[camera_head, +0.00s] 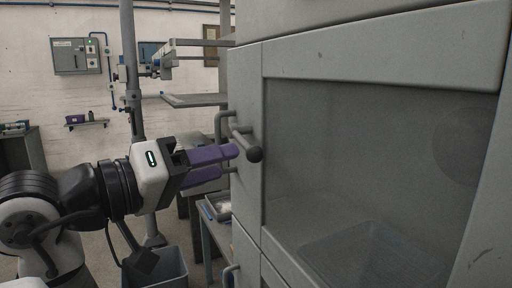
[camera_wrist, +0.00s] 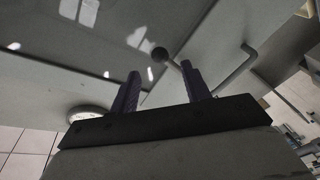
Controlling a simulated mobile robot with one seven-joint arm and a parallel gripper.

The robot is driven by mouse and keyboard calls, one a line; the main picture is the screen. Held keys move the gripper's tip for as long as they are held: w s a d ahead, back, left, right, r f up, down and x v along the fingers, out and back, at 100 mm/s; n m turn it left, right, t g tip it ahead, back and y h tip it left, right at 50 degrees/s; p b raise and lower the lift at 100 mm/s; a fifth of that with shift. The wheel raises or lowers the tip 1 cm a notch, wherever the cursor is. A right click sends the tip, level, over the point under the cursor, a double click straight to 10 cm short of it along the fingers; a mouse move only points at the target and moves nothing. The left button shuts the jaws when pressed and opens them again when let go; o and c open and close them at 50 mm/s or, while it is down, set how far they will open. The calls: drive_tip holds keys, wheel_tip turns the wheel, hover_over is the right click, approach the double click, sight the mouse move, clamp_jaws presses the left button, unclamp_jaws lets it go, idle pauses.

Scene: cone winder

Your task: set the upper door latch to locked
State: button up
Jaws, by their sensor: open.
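The upper door (camera_head: 249,110) of the grey cabinet has a large window and looks closed. Its latch is a short grey lever with a dark ball knob (camera_head: 255,154) at the door's left edge. In the head view the lever slants from upper left down to the knob. My gripper (camera_head: 230,162) has purple fingers, is open and empty, and is at the latch, just left of the knob. In the wrist view the knob (camera_wrist: 160,54) shows beyond and between the fingertips of my gripper (camera_wrist: 161,77). The lever's base is partly hidden by a finger. Contact cannot be told.
A bar handle (camera_head: 219,124) is beside the latch, and it also shows in the wrist view (camera_wrist: 238,72). A lower handle (camera_head: 228,274) is below. A grey bin (camera_head: 170,268) and a side table (camera_head: 207,222) stand left of the cabinet, under my arm.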

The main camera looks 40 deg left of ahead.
sight(247, 156)
drive_tip(key=w, duration=0.2)
drive_tip(key=w+p, duration=0.1)
drive_tip(key=w, duration=0.2)
drive_tip(key=w+d, duration=0.1)
drive_tip(key=w, duration=0.1)
drive_tip(key=shift+w+d, duration=0.1)
drive_tip(key=shift+w, duration=0.25)
drive_tip(key=shift+c, duration=0.5)
clamp_jaws()
